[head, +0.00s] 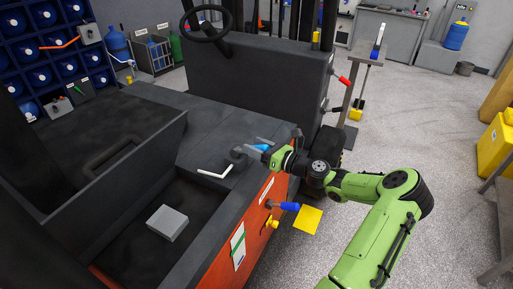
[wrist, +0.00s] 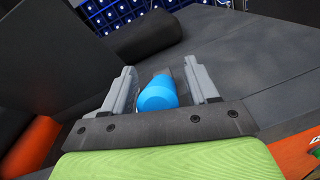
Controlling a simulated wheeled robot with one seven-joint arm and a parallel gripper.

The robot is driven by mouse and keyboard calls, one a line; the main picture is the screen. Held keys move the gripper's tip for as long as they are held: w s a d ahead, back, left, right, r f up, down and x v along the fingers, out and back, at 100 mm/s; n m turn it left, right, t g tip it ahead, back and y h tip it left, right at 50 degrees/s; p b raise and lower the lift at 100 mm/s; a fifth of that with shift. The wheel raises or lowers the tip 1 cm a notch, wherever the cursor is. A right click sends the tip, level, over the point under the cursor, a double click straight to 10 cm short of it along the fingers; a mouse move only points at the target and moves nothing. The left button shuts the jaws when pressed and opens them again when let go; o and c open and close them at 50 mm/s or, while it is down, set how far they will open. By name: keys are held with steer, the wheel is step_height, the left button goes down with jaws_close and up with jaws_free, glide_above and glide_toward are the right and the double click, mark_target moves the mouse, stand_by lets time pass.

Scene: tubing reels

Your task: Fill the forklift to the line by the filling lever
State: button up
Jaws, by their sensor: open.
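The forklift (head: 215,130) has a dark top and an orange side and fills the left and middle of the head view. My gripper (head: 246,152) is over its right top edge. In the wrist view my gripper (wrist: 158,85) is open, with a blue rounded handle (wrist: 158,94) between its fingers and a gap on either side. The handle's blue also shows beside the gripper in the head view (head: 264,147). Other levers show: a white bent one (head: 215,172) on top, a blue-handled one (head: 287,207) and a yellow one (head: 272,222) on the orange side. No label naming the filling lever is readable.
An open compartment holds a grey block (head: 167,222). The steering wheel (head: 206,23) and dark panel (head: 255,85) rise behind. A red-handled lever (head: 343,81) sticks out at right. A yellow square (head: 307,219) lies on the floor. Yellow containers (head: 495,160) stand at far right; floor between is clear.

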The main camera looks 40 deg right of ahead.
jaws_close()
stand_by(0.3)
steer(key=f+t+b, duration=0.2)
steer(key=s+f+t+y+b, duration=0.1)
steer(key=b, duration=0.1)
steer(key=shift+d+f+m+t, duration=0.1)
steer(key=shift+d+m+t, duration=0.15)
steer(key=shift+m+t, duration=0.05)
step_height(320, 180, down, 2)
steer(key=t+b, duration=0.2)
steer(key=b, duration=0.2)
steer(key=shift+s, duration=0.1)
steer(key=shift+f+m+t+y+b, duration=0.3)
steer(key=shift+t+y+b, duration=0.1)
steer(key=shift+t+b, duration=0.35)
steer(key=shift+r, duration=0.1)
jaws_free()
